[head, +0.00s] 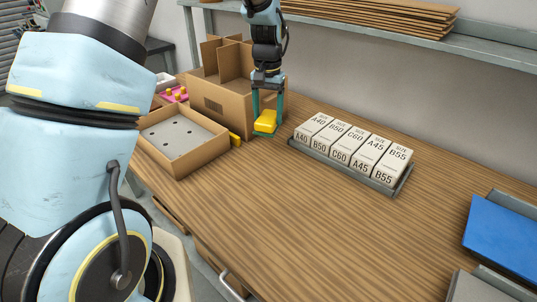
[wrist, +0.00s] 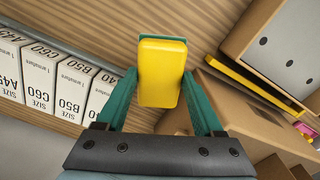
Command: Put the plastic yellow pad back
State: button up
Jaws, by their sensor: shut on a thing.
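The yellow pad (head: 265,120) is a small block with rounded edges. My gripper (head: 268,112) points down at the back of the table with its teal fingers shut on the pad's sides. The pad also shows between the fingers in the wrist view (wrist: 162,72). It is just right of the divided cardboard box; I cannot tell whether it touches the table. A second yellow piece (head: 235,139) stands in the narrow space between the divided box and the shallow box; it shows as a yellow strip in the wrist view (wrist: 255,82).
The divided cardboard box (head: 217,101) and a shallow box with a grey, holed insert (head: 178,138) stand at the left. A tray (head: 340,172) of white labelled cartons (head: 354,146) is right of my gripper. A blue panel (head: 503,236) lies far right. The middle tabletop is clear.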

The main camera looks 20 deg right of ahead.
notch_tip(320, 180, down, 9)
jog(key=p, duration=0.2)
jog(key=shift+f+p, duration=0.15)
jog(key=shift+p, duration=0.2)
jog(key=shift+f, duration=0.1)
jog(key=o, duration=1.3)
notch_tip(320, 180, up, 12)
jog(key=b, duration=0.3)
jog(key=shift+b, duration=0.35)
jog(key=a+r+n, duration=0.2)
jog(key=a+n, duration=0.1)
jog(key=a, duration=1.3)
jog(key=s+a+n, duration=0.2)
jog(key=s+a, duration=0.3)
jog(key=a, duration=0.2)
jog(key=s+a+n+t, duration=0.1)
jog(key=s+a, duration=0.4)
jog(key=a, duration=0.3)
jog(key=shift+s+a+n+t, duration=0.15)
jog(key=shift+s+n+t, duration=0.15)
jog(key=shift+s+n, duration=0.1)
